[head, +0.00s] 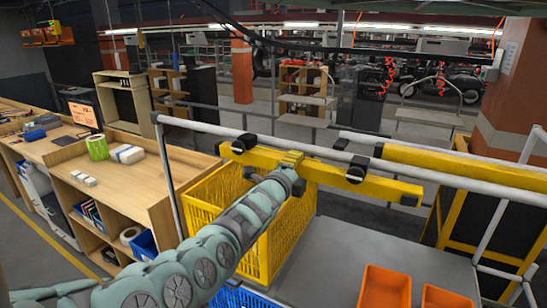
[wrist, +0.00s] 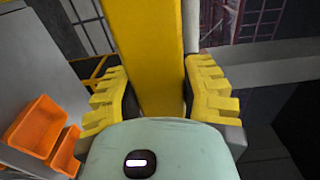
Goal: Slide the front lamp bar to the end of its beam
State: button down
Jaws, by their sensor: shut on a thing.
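In the wrist view the yellow bar (wrist: 155,55) runs between the two yellow toothed fingers of my gripper (wrist: 160,95). A grey strip of the beam (wrist: 191,20) shows beside it. The contact faces are partly hidden.
A second yellow bar (head: 440,170) sits on the right, near a brick column. A yellow crate (head: 260,235) stands below the front bar. Orange bins (head: 385,287) lie on the grey surface at front right. Wooden benches (head: 115,185) stand at left.

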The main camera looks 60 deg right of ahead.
aim_at(313, 175)
jog(key=s, duration=0.5)
jog(key=shift+s+d+b, duration=0.25)
jog(key=shift+s+b, duration=0.05)
jog(key=shift+c, duration=2.3)
grip_release()
jog(key=shift+w, duration=0.15)
